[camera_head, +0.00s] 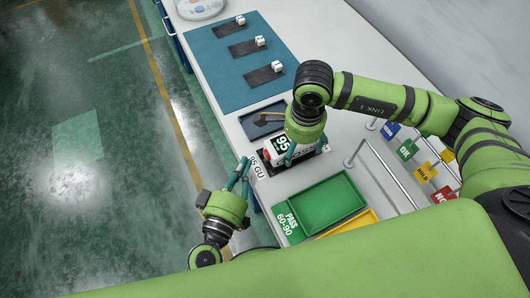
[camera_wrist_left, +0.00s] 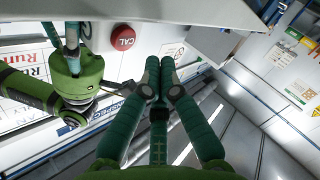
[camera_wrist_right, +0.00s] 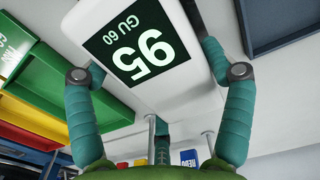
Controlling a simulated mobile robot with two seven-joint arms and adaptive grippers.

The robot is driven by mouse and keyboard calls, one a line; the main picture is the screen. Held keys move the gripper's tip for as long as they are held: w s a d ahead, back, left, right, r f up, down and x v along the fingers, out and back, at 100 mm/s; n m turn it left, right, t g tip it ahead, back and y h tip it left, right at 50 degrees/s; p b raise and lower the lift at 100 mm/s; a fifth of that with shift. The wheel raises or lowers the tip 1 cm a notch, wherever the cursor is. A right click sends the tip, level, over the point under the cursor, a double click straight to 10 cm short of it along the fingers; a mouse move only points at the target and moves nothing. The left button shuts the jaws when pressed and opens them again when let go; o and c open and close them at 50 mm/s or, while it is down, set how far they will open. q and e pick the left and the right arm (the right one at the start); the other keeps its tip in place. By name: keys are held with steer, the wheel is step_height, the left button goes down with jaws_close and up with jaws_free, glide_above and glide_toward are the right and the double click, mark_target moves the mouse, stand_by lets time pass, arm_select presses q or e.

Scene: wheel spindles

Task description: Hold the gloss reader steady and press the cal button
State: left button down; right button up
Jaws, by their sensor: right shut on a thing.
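The gloss reader (camera_head: 280,145) is a white box with a dark display reading 95; the right wrist view shows "95 GU 60" on it (camera_wrist_right: 145,45). My right gripper (camera_head: 297,152) is shut on it from above, with one finger on each side of the body (camera_wrist_right: 155,72). The red round CAL button (camera_wrist_left: 122,38) is on the reader's side face in the left wrist view. My left gripper (camera_head: 244,162) is at the bench's left edge, beside the reader. Its fingers (camera_wrist_left: 160,64) are together and empty, to the right of the button in that view and apart from it.
A green tray (camera_head: 312,215) marked PASS 60-90 and a yellow tray (camera_head: 350,224) lie nearer me. A dark blue tray (camera_head: 260,121) lies beyond the reader. A blue mat (camera_head: 225,75) carries black plates with white cubes. Coloured tags (camera_head: 407,149) hang at right.

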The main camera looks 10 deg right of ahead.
arm_select(q)
steer(key=a, duration=0.2)
steer(key=shift+s+a, duration=0.35)
stand_by(0.4)
steer(key=shift+w, duration=0.1)
arm_select(e)
steer(key=o, duration=1.3)
